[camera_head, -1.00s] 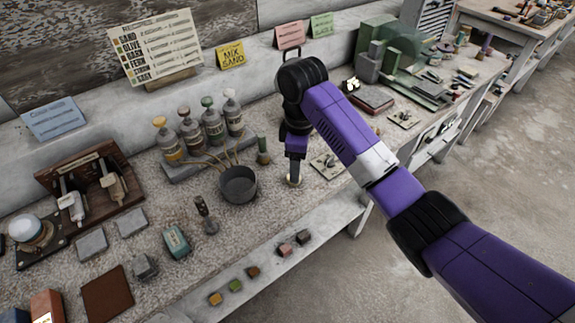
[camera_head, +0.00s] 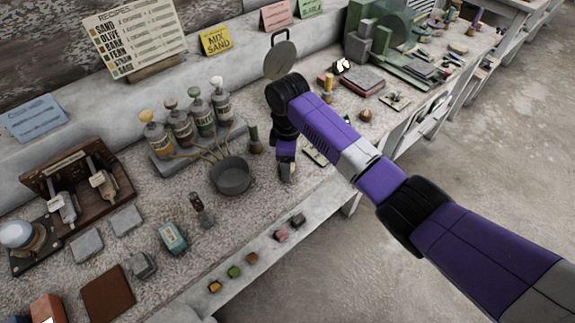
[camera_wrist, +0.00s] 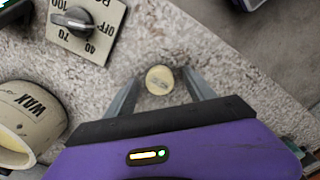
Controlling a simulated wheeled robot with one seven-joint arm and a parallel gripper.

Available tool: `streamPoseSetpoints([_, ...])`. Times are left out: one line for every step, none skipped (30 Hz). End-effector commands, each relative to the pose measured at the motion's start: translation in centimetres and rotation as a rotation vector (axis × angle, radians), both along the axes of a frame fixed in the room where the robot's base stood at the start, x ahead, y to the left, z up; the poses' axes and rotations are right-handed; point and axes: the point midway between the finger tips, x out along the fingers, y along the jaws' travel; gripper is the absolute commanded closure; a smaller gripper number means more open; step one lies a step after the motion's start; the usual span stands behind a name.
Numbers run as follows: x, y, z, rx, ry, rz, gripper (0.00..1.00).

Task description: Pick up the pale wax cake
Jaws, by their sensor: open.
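The pale wax cake (camera_wrist: 160,79) is a small cream disc with a mark on its face. In the wrist view it lies on the speckled counter between the two grey fingers. My gripper (camera_wrist: 162,82) is open, one finger on each side of the cake, with a visible gap to each. How high the fingertips are above the counter is hard to tell. In the head view my gripper (camera_head: 286,172) points down at the counter to the right of the grey pot, and I cannot make out the cake there.
A cream pot marked WAX (camera_wrist: 25,118) and a dial plate (camera_wrist: 86,28) stand close on the left in the wrist view. The grey pot (camera_head: 231,177) and several bottles (camera_head: 200,112) are left of my arm. The counter's front edge is close by.

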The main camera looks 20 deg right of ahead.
Motion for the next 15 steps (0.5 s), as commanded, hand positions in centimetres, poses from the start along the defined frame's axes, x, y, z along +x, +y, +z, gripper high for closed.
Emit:
streamPoseSetpoints([0.00, 0.01, -0.07, 0.000, 0.000, 0.000, 0.37])
streamPoseSetpoints([0.02, 0.01, -0.07, 0.000, -0.001, 0.000, 0.37])
streamPoseSetpoints([0.02, 0.01, -0.07, 0.000, -0.001, 0.000, 0.37])
streamPoseSetpoints([0.03, 0.01, -0.06, 0.000, -0.001, 0.000, 0.37])
streamPoseSetpoints([0.02, 0.01, -0.06, 0.000, -0.001, 0.000, 0.37])
streamPoseSetpoints([0.03, 0.01, -0.05, 0.000, -0.001, 0.000, 0.39])
streamPoseSetpoints([0.03, 0.02, -0.04, 0.000, -0.001, 0.000, 0.45])
streamPoseSetpoints([0.03, 0.01, -0.04, 0.000, -0.001, 0.000, 0.51])
streamPoseSetpoints([0.03, 0.02, -0.03, 0.000, -0.001, 0.000, 0.59])
streamPoseSetpoints([0.03, 0.02, -0.03, 0.000, -0.001, 0.000, 0.65])
streamPoseSetpoints([0.03, 0.02, -0.02, 0.000, -0.001, 0.000, 0.70])
streamPoseSetpoints([0.03, 0.02, -0.02, 0.000, -0.001, 0.000, 0.78])
streamPoseSetpoints([0.03, 0.02, -0.01, 0.000, -0.001, 0.000, 0.84])
streamPoseSetpoints([0.03, 0.02, -0.01, 0.000, -0.001, 0.000, 0.90])
streamPoseSetpoints([0.03, 0.02, -0.01, 0.000, -0.001, 0.000, 0.98])
